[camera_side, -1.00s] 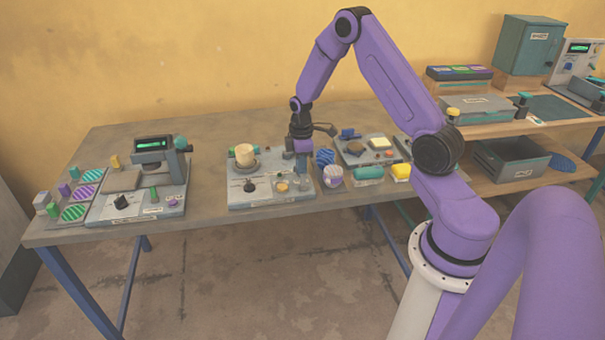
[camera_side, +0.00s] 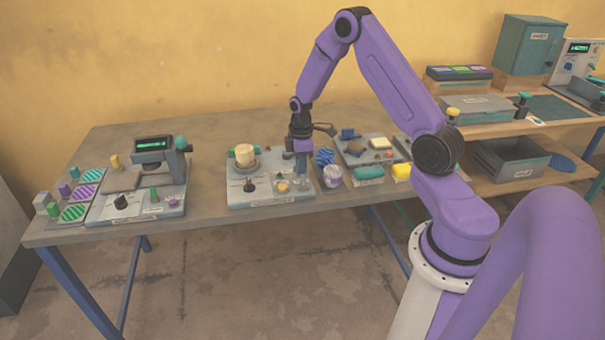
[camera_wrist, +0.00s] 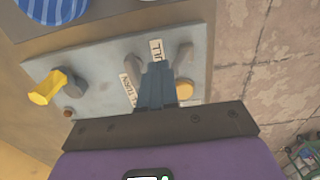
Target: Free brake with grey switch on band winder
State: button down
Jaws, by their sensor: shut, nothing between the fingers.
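The band winder appears to be the grey panel (camera_side: 236,199) with a cream spool, under my gripper in the side view. The same panel (camera_wrist: 105,85) fills the middle of the wrist view. My gripper (camera_wrist: 157,68) is shut and empty, its fingertips over the panel beside a label. Two grey upright pieces, one left (camera_wrist: 133,66) and one right (camera_wrist: 184,56) of the fingers, look like switch levers; I cannot tell which is the brake switch, nor whether the fingers touch either. In the side view my gripper (camera_side: 302,172) is low at the panel's right end.
On the panel are an orange round knob (camera_wrist: 184,90), a yellow-ended handle (camera_wrist: 45,90) and a black knob (camera_side: 250,187). A blue striped disc (camera_side: 325,157) and a teal roll (camera_side: 369,172) lie to the right. Bare table lies left of the panel.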

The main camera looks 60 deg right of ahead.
jog(key=shift+s+a, duration=0.15)
dwell(0.4)
jog(key=shift+s+a, duration=0.3)
jog(key=shift+a, duration=0.05)
jog(key=shift+s+a, duration=0.4)
jog(key=shift+s, duration=0.05)
jog(key=shift+s+a, duration=0.1)
jog(key=shift+r, duration=0.1)
jog(key=shift+w+d+r, duration=0.15)
jog(key=shift+r, duration=0.95)
jog(key=shift+w+d+r, duration=0.15)
jog(key=shift+r, duration=1)
jog(key=shift+w+d+r, duration=0.15)
jog(key=shift+r, duration=0.95)
